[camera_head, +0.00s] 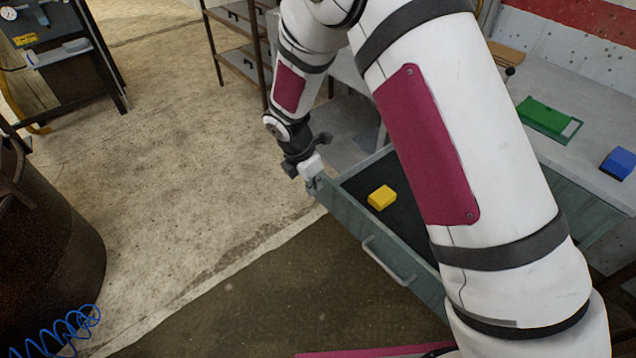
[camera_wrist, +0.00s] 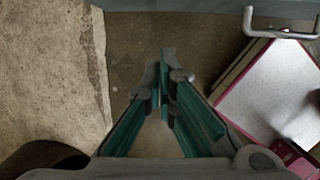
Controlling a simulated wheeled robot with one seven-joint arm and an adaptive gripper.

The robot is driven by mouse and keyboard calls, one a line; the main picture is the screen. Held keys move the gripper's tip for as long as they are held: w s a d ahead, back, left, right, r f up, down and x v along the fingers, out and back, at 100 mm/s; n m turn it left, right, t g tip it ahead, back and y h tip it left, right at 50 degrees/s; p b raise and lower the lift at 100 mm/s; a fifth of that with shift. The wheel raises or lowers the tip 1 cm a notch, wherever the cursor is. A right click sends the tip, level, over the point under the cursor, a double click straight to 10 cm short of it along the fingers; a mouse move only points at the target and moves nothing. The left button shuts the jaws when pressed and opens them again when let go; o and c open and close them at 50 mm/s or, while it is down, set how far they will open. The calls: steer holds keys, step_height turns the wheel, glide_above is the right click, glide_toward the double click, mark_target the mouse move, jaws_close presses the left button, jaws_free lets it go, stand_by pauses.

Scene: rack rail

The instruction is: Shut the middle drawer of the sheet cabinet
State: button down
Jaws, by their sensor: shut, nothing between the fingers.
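A grey-green drawer (camera_head: 344,216) of the sheet cabinet stands pulled out in the head view, with a dark inside and a yellow block (camera_head: 381,197) lying in it. Whether it is the middle one cannot be told, as my arm hides much of the cabinet. Its bar handle (camera_head: 386,263) is on the front face, and it also shows in the wrist view (camera_wrist: 283,33). My gripper (camera_head: 315,184) is at the far left corner of the drawer front, away from the handle. In the wrist view my gripper (camera_wrist: 166,52) is shut and empty, just short of the drawer front (camera_wrist: 175,7); contact cannot be told.
A grey worktop (camera_head: 560,80) at the right carries a green tray (camera_head: 548,118) and a blue block (camera_head: 619,163). A shelf rack (camera_head: 240,60) stands behind. A rusty drum (camera_head: 45,240) and a blue coiled hose (camera_head: 60,330) are at the left. The floor between is clear.

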mark_target(330, 192)
steer(key=shift+w+d+f, duration=0.6)
steer(key=shift+d+f, duration=0.2)
steer(key=shift+f, duration=0.45)
steer(key=shift+w+d+f, duration=0.55)
steer(key=shift+d+f, duration=0.3)
steer(key=shift+f, duration=0.4)
steer(key=shift+w+d+f, duration=0.6)
steer(key=shift+d+f, duration=0.2)
steer(key=shift+f, duration=0.45)
steer(key=w+d+b, duration=0.6)
steer(key=w+d, duration=0.3)
steer(key=d, duration=0.4)
steer(key=w+d+b, duration=0.6)
steer(key=w+d, duration=0.4)
steer(key=d, duration=0.4)
steer(key=shift+w, duration=0.25)
steer(key=shift+a, duration=0.1)
